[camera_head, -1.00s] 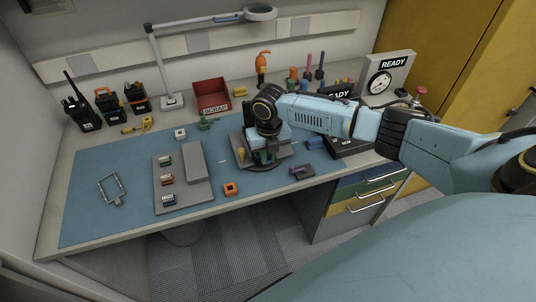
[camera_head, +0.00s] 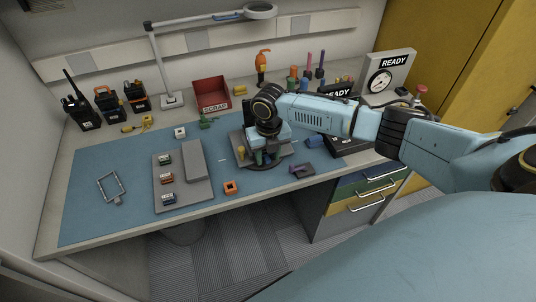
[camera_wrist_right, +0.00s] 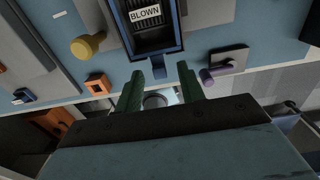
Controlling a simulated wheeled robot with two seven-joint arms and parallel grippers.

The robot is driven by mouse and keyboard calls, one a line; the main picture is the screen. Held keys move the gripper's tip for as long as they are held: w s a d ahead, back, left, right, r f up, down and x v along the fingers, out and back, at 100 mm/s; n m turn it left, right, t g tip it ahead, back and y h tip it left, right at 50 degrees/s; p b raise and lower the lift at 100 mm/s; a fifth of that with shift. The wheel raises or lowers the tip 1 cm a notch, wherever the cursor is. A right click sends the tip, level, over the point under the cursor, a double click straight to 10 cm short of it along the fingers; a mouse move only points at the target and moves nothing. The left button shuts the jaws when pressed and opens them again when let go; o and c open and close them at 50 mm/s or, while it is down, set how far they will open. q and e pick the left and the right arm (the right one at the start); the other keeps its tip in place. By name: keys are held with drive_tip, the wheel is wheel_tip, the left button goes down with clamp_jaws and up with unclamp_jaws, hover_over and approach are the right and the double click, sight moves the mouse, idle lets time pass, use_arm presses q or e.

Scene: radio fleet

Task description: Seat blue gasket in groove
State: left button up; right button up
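In the right wrist view a blue rectangular rim (camera_wrist_right: 167,50) runs round a dark opening with a "BLOWN" label (camera_wrist_right: 145,14). I cannot tell how deep the blue rim sits in any groove. In the head view the right gripper (camera_head: 262,158) is over the grey fixture plate (camera_head: 280,151) and hides most of the work there. My left gripper is not in view.
A yellow knob (camera_wrist_right: 88,46) stands beside the rim. An orange block (camera_head: 231,187) and a purple-and-dark part (camera_head: 301,171) lie nearby. A wire frame (camera_head: 111,188) lies at left. A red scrap bin (camera_head: 211,95) stands behind.

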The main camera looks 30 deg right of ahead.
wheel_tip(320, 180, up, 13)
idle(0.4)
drive_tip(key=shift+d+r, duration=0.1)
